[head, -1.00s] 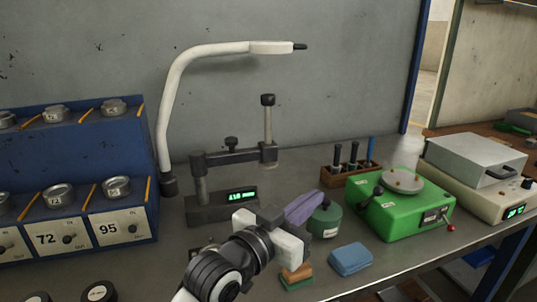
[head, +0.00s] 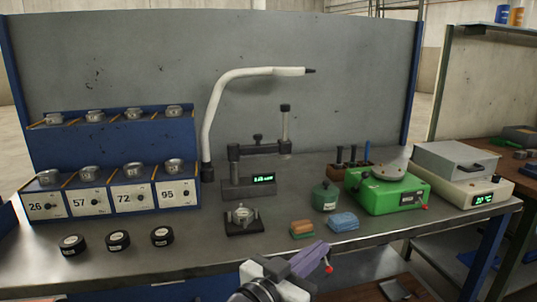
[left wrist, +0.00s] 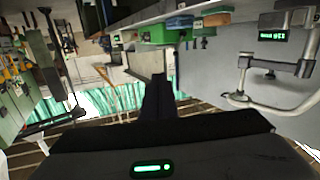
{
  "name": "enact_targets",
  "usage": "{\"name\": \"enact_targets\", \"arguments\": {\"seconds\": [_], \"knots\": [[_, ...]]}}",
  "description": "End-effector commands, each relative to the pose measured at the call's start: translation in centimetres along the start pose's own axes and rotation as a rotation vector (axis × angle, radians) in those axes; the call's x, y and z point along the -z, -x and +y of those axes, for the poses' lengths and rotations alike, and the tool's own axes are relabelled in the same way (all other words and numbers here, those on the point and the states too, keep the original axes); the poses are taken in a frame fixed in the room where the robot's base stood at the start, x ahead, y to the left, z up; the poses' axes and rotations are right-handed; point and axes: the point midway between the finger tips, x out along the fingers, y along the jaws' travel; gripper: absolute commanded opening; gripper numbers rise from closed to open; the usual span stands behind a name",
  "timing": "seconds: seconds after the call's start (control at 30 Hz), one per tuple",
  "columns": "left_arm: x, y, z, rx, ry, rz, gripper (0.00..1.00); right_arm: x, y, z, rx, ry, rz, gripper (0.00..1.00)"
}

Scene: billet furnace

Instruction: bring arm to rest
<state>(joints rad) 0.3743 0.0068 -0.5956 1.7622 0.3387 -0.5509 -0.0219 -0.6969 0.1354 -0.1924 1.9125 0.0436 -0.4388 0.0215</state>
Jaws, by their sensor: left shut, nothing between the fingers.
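My left gripper (head: 310,259), with purple-grey fingers, is at the lower middle of the head view. My right gripper is in neither view.
On the bench stand a blue rack (head: 110,160) with metal cups, black round tins (head: 118,240), a stand with a display (head: 250,185), a green jar (head: 325,195), sponge-like blocks (head: 343,221), a green device (head: 388,188) and a grey-lidded box (head: 455,160). A white curved arm (head: 210,115) rises behind.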

Motion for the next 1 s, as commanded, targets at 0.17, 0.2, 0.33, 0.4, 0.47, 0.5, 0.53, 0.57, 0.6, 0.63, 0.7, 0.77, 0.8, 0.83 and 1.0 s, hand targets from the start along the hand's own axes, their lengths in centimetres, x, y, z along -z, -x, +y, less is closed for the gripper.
{"name": "enact_targets", "arguments": {"seconds": [0.17,0.2,0.33,0.4,0.47,0.5,0.53,0.57,0.6,0.63,0.7,0.77,0.8,0.83,1.0], "knots": [[-5.3,2.2,-1.8,0.061,0.058,-0.063,0.00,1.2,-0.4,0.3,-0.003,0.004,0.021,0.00],[-6.6,2.8,-2.2,0.076,0.071,-0.078,0.00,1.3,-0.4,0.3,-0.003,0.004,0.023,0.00],[-11.7,5.5,-3.6,0.137,0.115,-0.143,0.00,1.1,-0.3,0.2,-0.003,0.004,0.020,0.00],[-15.2,7.7,-4.3,0.178,0.142,-0.191,0.00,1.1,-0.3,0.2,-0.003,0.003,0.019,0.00],[-18.7,10.2,-4.8,0.220,0.166,-0.242,0.00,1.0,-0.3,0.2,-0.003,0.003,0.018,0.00],[-21.1,12.2,-5.1,0.248,0.181,-0.281,0.00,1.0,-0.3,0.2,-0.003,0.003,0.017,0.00],[-22.9,13.7,-5.3,0.270,0.191,-0.309,0.00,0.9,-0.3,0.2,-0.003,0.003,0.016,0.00],[-24.5,15.3,-5.4,0.291,0.200,-0.337,0.00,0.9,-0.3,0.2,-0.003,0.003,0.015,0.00],[-26.7,17.4,-5.4,0.318,0.211,-0.376,0.00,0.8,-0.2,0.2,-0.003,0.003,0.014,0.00],[-28.2,19.1,-5.4,0.338,0.216,-0.406,0.00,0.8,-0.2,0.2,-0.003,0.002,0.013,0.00],[-31.5,23.1,-5.2,0.379,0.226,-0.475,0.00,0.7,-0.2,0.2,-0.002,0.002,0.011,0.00],[-33.7,26.3,-4.9,0.408,0.232,-0.528,0.00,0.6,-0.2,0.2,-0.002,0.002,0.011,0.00],[-35.0,28.2,-4.7,0.424,0.232,-0.560,0.00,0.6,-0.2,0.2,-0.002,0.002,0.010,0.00],[-35.8,29.6,-4.5,0.435,0.233,-0.583,0.00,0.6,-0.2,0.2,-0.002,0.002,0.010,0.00],[-38.4,34.6,-3.8,0.471,0.230,-0.666,0.00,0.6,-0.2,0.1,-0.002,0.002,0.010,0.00]]}}
